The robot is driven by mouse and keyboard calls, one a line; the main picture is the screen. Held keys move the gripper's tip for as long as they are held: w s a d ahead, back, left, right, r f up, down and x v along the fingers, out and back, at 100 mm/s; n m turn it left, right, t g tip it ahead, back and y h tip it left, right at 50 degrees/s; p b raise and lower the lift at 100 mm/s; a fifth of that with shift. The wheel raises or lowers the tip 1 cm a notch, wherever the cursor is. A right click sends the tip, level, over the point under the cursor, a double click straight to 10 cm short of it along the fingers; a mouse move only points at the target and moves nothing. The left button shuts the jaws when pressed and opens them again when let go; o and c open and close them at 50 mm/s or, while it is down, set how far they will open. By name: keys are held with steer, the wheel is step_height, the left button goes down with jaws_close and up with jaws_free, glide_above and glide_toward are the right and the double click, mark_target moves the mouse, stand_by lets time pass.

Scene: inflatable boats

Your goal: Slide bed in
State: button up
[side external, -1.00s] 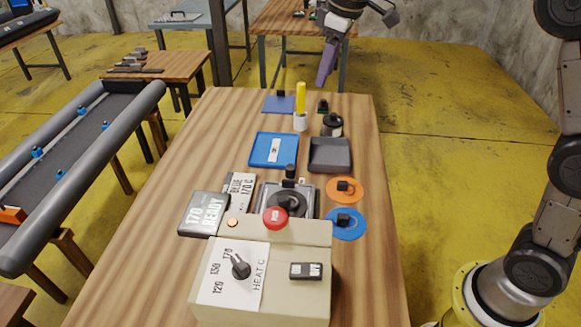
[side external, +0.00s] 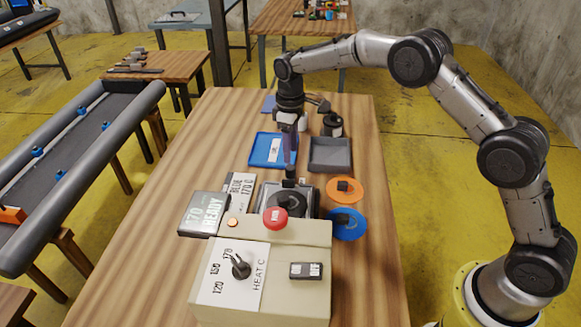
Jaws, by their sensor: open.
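The bed (side external: 307,203) is a grey metal plate that sticks out from the far side of the beige heating machine (side external: 320,245). A dark round piece lies on it. A small black handle (side external: 289,183) stands at its far edge. My gripper (side external: 289,175) points down, with its fingertips right at the handle. It is open, and I cannot tell whether it touches the handle. The fingers partly hide the handle and the blue tray behind.
A display (side external: 203,213) reads 170 READY. The machine has a red button (side external: 275,218) and a dial (side external: 240,266). A blue tray (side external: 258,160) and a grey tray (side external: 331,170) lie beyond the bed. Orange (side external: 345,197) and blue (side external: 345,232) discs lie right.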

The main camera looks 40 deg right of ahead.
mark_target(290, 167)
step_height(290, 167, down, 7)
steer(key=shift+r, duration=0.1)
stand_by(0.3)
jaws_close()
stand_by(1.3)
